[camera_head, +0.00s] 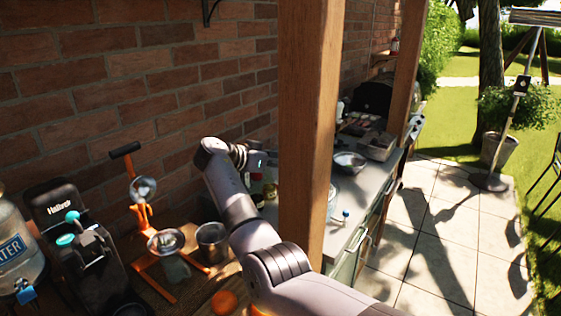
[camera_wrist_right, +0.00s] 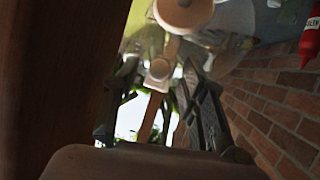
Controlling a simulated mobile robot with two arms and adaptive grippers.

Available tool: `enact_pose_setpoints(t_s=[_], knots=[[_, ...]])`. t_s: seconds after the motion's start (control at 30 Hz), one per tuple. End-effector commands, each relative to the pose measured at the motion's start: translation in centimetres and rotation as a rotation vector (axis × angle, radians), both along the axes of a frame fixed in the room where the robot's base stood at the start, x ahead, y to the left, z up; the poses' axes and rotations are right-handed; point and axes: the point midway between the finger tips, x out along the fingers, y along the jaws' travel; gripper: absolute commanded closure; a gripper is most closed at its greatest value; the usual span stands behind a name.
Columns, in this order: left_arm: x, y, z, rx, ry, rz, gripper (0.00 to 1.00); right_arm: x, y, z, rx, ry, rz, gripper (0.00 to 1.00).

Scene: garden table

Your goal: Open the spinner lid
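My right arm reaches in from the lower right in the head view, and its wrist points toward the wooden post, which hides the gripper. In the right wrist view my right gripper (camera_wrist_right: 160,76) is open, its two dark fingers apart. A pale round knob-like part (camera_wrist_right: 183,10) sits above the fingertips, over a blurred, glassy, greenish thing that may be the spinner lid. A smaller pale block with a brownish strip shows between the fingers; I cannot tell if anything touches it. In the head view the spinner is not clearly seen. My left gripper is not in view.
The wooden post (camera_head: 308,130) stands just right of my wrist. A grey counter (camera_head: 345,228) holds a metal bowl (camera_head: 350,162). An orange juicer (camera_head: 143,212), a metal cup (camera_head: 212,242) and a black machine (camera_head: 90,262) stand at left. A brick wall (camera_head: 120,80) runs behind.

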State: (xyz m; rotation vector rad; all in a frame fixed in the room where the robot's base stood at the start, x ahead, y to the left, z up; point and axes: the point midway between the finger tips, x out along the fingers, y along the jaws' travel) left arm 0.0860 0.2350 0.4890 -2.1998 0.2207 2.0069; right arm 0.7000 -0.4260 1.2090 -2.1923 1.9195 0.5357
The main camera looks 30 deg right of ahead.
Motion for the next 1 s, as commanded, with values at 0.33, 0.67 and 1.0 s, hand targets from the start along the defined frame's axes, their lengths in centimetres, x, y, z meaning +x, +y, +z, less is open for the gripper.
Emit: enact_pose_setpoints(t_s=[0.33,0.67,1.0], knots=[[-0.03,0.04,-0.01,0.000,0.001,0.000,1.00,0.00,0.05,0.02,0.000,0.000,0.000,0.82],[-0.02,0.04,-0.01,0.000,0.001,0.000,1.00,0.01,0.07,0.04,0.000,0.000,0.001,1.00],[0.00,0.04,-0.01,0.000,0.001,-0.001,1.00,0.02,0.09,0.06,0.000,0.000,0.001,1.00]])
